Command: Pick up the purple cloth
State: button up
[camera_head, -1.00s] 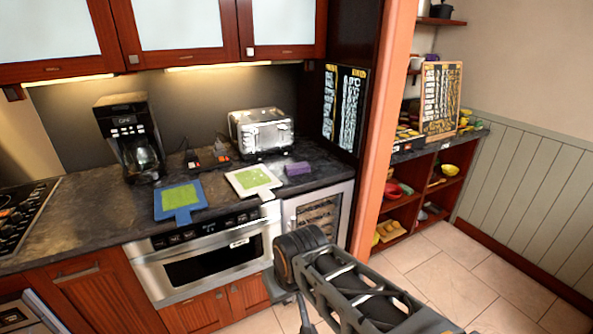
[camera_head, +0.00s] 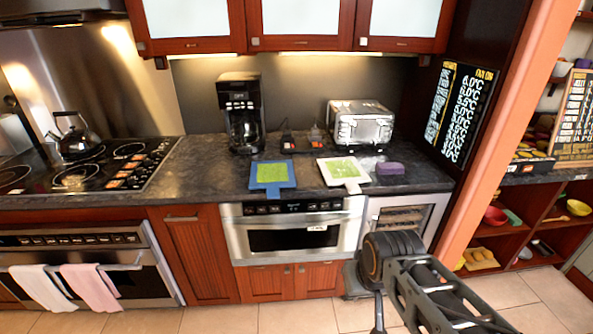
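A small folded purple cloth (camera_head: 390,168) lies on the dark countertop (camera_head: 210,183), below the toaster and right of the white cutting board. My arm shows at the lower right, in front of the wine cooler and below the counter. No gripper fingers can be made out, so my gripper's opening is hidden. Nothing touches the cloth.
A white board (camera_head: 343,172) and a blue board (camera_head: 272,175) lie left of the cloth. A toaster (camera_head: 360,125) and a coffee maker (camera_head: 241,112) stand behind. A microwave drawer (camera_head: 292,238) is below the counter. Open floor lies in front.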

aim_at(381, 168)
jog(key=k, duration=0.6)
jog(key=z, duration=0.7)
jog(key=i, duration=0.6)
jog(key=z, duration=0.75)
jog(key=i, duration=0.95)
jog(key=u, duration=0.55)
jog(key=i, duration=0.7)
jog(key=u, duration=1.1)
jog(key=i, duration=0.25)
jog(key=u, duration=0.2)
